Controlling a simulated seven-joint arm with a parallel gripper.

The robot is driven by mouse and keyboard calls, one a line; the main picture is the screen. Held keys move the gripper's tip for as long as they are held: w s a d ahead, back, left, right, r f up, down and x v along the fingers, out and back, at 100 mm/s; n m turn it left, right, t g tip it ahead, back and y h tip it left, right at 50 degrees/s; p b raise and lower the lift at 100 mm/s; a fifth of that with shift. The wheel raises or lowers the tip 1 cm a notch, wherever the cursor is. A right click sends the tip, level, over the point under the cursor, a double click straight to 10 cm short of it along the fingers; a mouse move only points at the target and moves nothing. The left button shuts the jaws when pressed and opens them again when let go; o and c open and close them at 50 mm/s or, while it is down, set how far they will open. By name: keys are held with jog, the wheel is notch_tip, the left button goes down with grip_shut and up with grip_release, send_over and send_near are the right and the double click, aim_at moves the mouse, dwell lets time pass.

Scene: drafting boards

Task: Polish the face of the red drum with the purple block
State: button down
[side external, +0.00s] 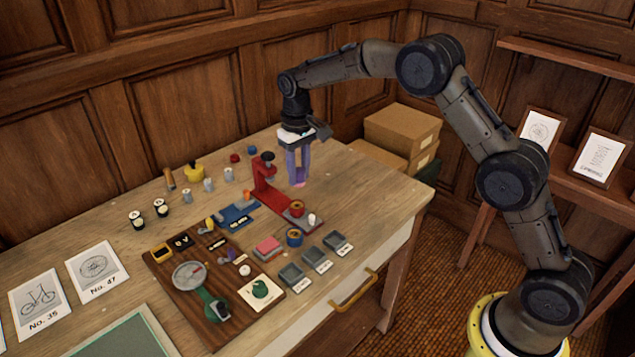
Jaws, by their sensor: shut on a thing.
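My gripper (299,181) points straight down above the far right part of the table, with long violet fingers. It is shut on a small pinkish-purple piece at its fingertips, which looks like the purple block (299,184); the fingers hide most of it. The red drum (297,208) is a short upright cylinder with a yellowish top. It sits at the near end of a red stand (265,180), on a pale plate. My gripper is behind and above the drum, apart from it. I cannot tell the exact height of the block over the table.
The red stand's upright rises left of my gripper. A blue drum (294,238), a pink pad (268,245) and several grey trays (291,275) lie nearer the front edge. A wooden board (170,268) with instruments is at left. The table's far right corner is clear.

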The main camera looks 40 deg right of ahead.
jog(key=shift+w+a+f, duration=0.15)
jog(key=shift+w+f, duration=0.2)
jog(key=shift+w, duration=0.15)
send_over(296, 207)
jog(key=shift+d+f, duration=0.2)
jog(key=shift+f, duration=2.5)
jog(key=shift+f, duration=0.7)
jog(key=shift+a, duration=0.35)
jog(key=shift+d, duration=0.2)
jog(key=shift+d, duration=0.45)
dwell(0.4)
jog(key=shift+a, duration=0.25)
jog(key=shift+a, duration=0.3)
